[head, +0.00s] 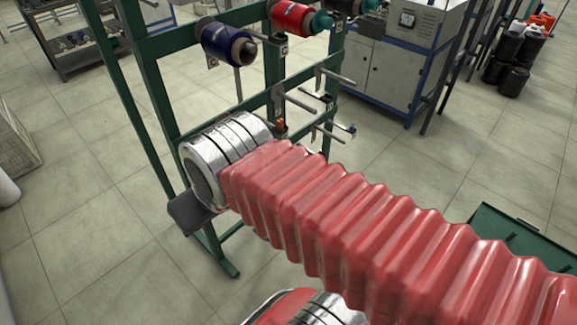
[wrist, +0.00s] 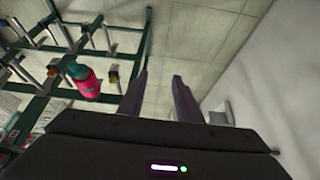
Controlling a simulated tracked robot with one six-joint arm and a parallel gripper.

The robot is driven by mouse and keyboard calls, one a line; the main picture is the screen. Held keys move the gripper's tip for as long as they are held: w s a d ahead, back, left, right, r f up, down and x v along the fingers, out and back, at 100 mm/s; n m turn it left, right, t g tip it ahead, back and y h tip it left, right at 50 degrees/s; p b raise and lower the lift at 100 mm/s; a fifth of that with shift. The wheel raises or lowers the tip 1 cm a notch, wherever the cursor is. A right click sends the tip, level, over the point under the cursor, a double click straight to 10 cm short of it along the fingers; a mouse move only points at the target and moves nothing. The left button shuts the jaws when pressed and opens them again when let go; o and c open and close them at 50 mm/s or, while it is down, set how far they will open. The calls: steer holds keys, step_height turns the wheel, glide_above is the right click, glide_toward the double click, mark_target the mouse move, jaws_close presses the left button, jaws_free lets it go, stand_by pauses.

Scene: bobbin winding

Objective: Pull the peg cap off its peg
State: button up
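In the wrist view my gripper (wrist: 160,77) is open. Its two dark fingers stand apart with only floor between them. A teal cap (wrist: 77,70) sits on the end of a pink bobbin (wrist: 88,87), left of the fingers and apart from them. In the head view a teal cap (head: 321,22) shows at the end of the red bobbin (head: 291,17). Another teal cap (head: 369,5) shows by a dark bobbin (head: 343,6) at the top edge. I cannot tell which cap is the task's.
A green frame (head: 158,95) carries the bobbins. A dark blue bobbin (head: 226,44) has no teal cap showing. Bare metal pegs (head: 299,101) stick out lower down. A grey cabinet machine (head: 388,75) stands behind, with black containers (head: 513,80) at right. Open floor lies at left.

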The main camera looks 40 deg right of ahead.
steer(key=shift+o, duration=0.6)
steer(key=shift+o, duration=0.8)
steer(key=shift+f, duration=0.1)
steer(key=shift+o, duration=0.2)
steer(key=shift+f, duration=0.3)
steer(key=w+a+f+m+g+y, duration=0.1)
steer(key=w+f+m+g+y, duration=0.2)
steer(key=w+f+m+y, duration=0.55)
steer(key=w+d+f+m+t+y, duration=0.1)
steer(key=w+d+m+t, duration=0.1)
steer(key=d+m+t, duration=0.4)
steer(key=w+d+f+m+t+y, duration=0.1)
steer(key=w+d+m+y, duration=0.2)
steer(key=m, duration=0.4)
steer(key=d+f+m+t+h, duration=0.2)
steer(key=d+f+m+h, duration=0.1)
steer(key=d, duration=0.5)
steer(key=s+d+f+m+t+h, duration=0.1)
steer(key=d+f+m+t+h, duration=0.2)
steer(key=d+m+h, duration=0.2)
steer(key=s+d+f+m+t+h, duration=0.1)
steer(key=d+f+m+t+h, duration=0.2)
steer(key=d+m, duration=0.3)
steer(key=d+h, duration=0.1)
steer(key=d, duration=0.3)
steer(key=shift+s+d, duration=0.15)
steer(key=shift+d, duration=0.25)
